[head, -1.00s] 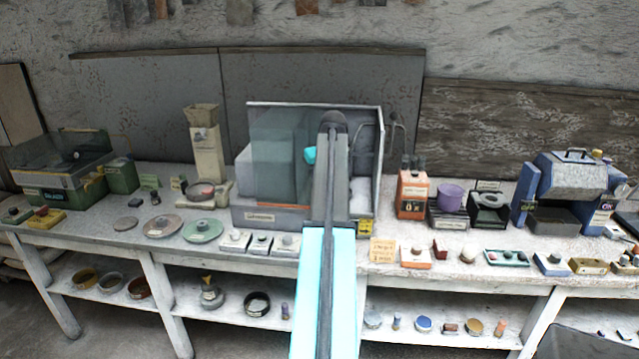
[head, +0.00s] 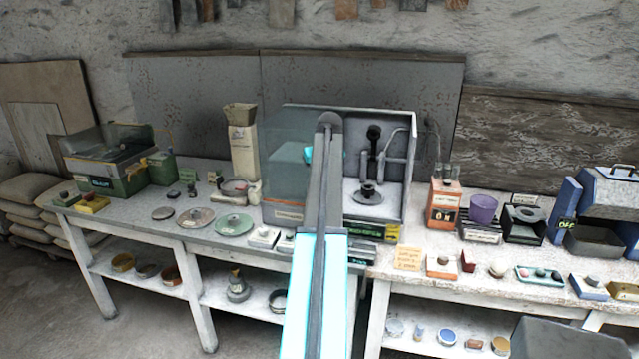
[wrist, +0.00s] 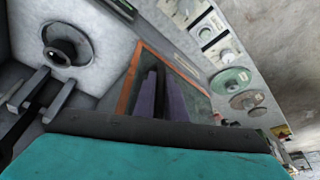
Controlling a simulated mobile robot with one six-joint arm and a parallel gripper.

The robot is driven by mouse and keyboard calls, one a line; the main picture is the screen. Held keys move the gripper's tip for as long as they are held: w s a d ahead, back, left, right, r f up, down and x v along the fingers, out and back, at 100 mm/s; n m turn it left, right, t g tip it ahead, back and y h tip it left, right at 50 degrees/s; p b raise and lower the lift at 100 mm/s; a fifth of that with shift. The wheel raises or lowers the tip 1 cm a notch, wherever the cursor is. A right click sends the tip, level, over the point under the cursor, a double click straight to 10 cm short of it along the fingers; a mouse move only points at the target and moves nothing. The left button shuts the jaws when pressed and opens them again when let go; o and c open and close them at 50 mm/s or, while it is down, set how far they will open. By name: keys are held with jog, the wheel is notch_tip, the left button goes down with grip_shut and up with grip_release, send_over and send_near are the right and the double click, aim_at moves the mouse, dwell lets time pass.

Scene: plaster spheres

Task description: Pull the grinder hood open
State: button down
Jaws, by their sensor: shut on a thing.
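The grinder (head: 408,160) stands mid-bench in the head view, a pale open-fronted housing. Its hood (head: 283,160) is a see-through grey cover at the left part of the housing. The right part is uncovered and shows a dark spindle (head: 374,145) and a round plate (head: 368,195). In the wrist view, my gripper (wrist: 158,82) has its dark fingers close together at the orange-edged hood (wrist: 128,88), shut on it. The exact contact is hidden. In the head view my arm covers the gripper and the hood's right edge.
A green machine (head: 110,170) and a beige upright device (head: 241,145) stand to the left. An orange box (head: 444,203) and a purple cup (head: 483,208) stand close on the right. Small blocks and discs line the bench front.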

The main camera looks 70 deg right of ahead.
jog(key=shift+s+a+f, duration=0.15)
jog(key=shift+s, duration=0.1)
jog(key=c, duration=2.1)
grip_release()
jog(key=shift+s, duration=0.1)
jog(key=shift+r, duration=0.2)
jog(key=shift+b+v, duration=1.45)
jog(key=shift+v, duration=5.3)
